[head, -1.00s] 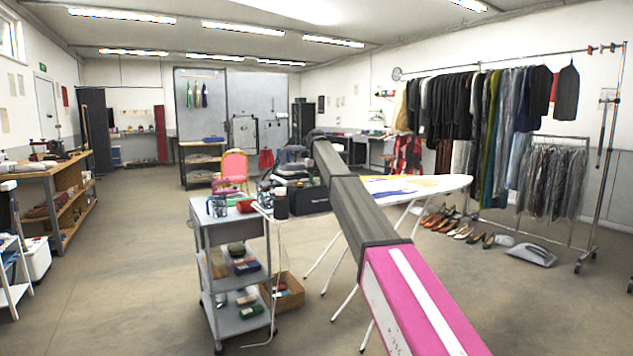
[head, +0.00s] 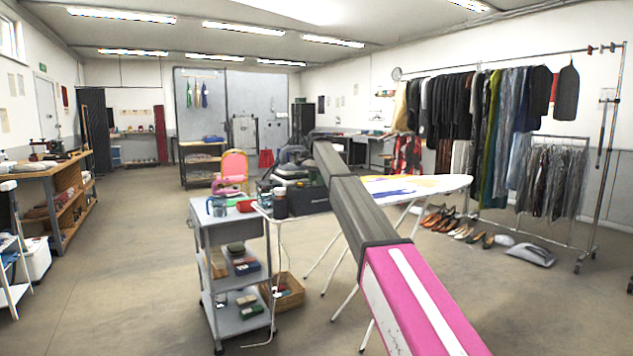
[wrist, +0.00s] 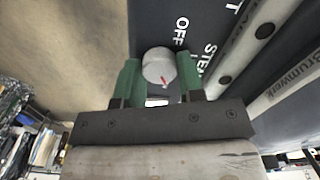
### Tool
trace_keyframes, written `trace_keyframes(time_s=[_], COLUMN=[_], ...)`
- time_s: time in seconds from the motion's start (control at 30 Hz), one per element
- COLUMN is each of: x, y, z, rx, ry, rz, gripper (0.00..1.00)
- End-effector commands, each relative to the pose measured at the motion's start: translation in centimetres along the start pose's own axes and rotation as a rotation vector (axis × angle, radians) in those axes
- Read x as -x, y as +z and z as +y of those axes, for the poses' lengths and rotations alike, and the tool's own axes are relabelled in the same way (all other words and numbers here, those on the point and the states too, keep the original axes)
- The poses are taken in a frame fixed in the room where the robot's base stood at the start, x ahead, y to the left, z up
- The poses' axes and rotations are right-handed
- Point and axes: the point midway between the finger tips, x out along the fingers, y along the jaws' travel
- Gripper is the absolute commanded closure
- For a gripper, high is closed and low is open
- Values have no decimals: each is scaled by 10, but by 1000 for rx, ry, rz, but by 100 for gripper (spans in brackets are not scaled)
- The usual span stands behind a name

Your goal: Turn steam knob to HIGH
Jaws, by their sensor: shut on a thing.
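The steam knob (wrist: 155,62) is a small round pale grey knob with a red pointer mark, on a dark panel in the wrist view. My gripper (wrist: 160,72) has its two green fingers on either side of the knob, shut on it. White lettering (wrist: 182,30) reading "OFF" and part of "STEAM" lies to the right of the knob; no "HIGH" label is readable. In the head view a black unit (head: 312,203) with small white text stands at the ironing board's near-left end. The knob and my fingertips cannot be made out there.
The ironing board (head: 440,184) extends right under my arm. A grey trolley (head: 205,235) with several small items stands left of it, with a wooden crate (head: 290,297) on the floor. A clothes rack (head: 480,140) stands at the right.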

Motion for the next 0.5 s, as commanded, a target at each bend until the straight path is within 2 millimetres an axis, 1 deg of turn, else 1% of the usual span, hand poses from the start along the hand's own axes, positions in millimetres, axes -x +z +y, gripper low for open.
trace_keyframes(time_s=[0.2,0.5], x=[1,1], y=[0,0], z=[0,0], rx=[-116,-188], ry=[-1,-1], rz=[1,1], gripper=[88,88])
